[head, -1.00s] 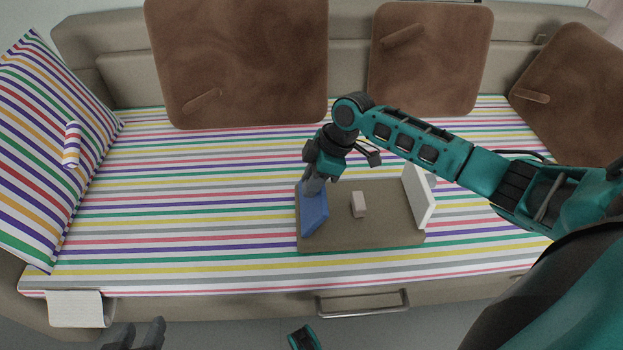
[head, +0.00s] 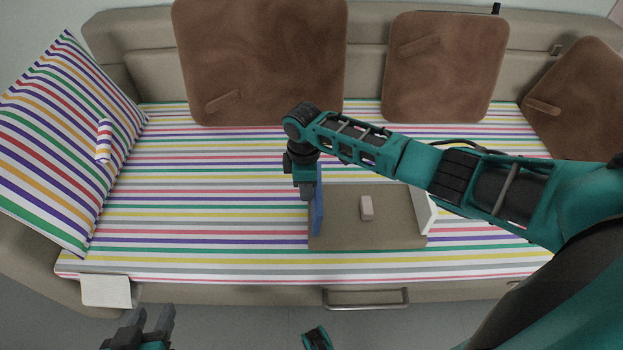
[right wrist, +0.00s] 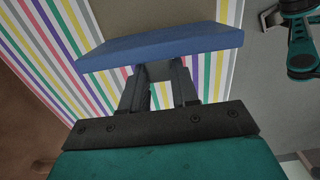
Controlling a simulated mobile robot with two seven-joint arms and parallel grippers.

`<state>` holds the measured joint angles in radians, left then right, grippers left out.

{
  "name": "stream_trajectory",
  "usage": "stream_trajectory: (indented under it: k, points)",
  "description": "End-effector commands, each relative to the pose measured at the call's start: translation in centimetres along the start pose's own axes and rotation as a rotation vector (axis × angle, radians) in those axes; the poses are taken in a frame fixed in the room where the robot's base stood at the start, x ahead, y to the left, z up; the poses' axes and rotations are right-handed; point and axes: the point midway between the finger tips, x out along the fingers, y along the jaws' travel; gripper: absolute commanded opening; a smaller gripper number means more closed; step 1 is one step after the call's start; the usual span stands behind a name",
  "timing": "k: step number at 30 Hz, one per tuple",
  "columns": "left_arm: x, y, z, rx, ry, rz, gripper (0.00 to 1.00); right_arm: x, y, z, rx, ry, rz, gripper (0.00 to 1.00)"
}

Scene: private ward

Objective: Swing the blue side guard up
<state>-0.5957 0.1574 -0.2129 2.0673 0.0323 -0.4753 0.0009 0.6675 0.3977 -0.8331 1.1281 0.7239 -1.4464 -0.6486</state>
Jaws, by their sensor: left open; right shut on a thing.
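The blue side guard (head: 318,205) stands nearly edge-on and about upright in the head view, at the left edge of a flat brown-grey base board (head: 385,235). My right gripper (head: 308,194) is at the guard's outer left side, shut on it. In the right wrist view the guard (right wrist: 165,45) spans across just beyond the fingers, and a small grey piece shows between them. Its exact grip point is hidden in the head view. My left gripper (head: 153,318) is open and empty at the bottom left, in front of the bed.
A white side guard (head: 424,210) stands at the board's right edge, and a small pale block (head: 366,208) sits on the board. The board lies on a striped mattress (head: 210,225). Brown panels (head: 260,60) stand behind. The mattress left of the board is clear.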

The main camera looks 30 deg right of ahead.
Motion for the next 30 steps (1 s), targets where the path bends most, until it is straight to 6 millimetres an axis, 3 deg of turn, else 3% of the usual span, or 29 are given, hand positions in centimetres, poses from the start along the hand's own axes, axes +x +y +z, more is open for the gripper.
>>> stream_trajectory:
  k: [6, 20, 21, 28, 30]
  points:
    - [-0.21, 0.08, -0.37, -0.001, 0.002, 0.001, 0.43, 0.18, -0.16, -1.18, -0.002, 0.02, 0.001, 0.0]
    - [-0.11, 0.36, -0.47, -0.014, 0.004, 0.002, 0.43, 0.38, -0.43, -1.47, -0.007, 0.025, -0.004, 0.0]
    - [-0.11, 0.36, -0.47, -0.013, 0.004, 0.003, 0.43, 0.39, -0.44, -1.47, -0.007, 0.024, -0.004, 0.33]
    - [-0.05, 0.32, -0.64, -0.012, 0.007, 0.002, 0.43, 0.31, -0.25, -1.21, -0.004, 0.018, -0.002, 0.55]
    - [-0.04, 0.31, -0.68, -0.012, 0.008, 0.002, 0.43, 0.28, -0.21, -1.16, -0.003, 0.017, -0.001, 0.55]
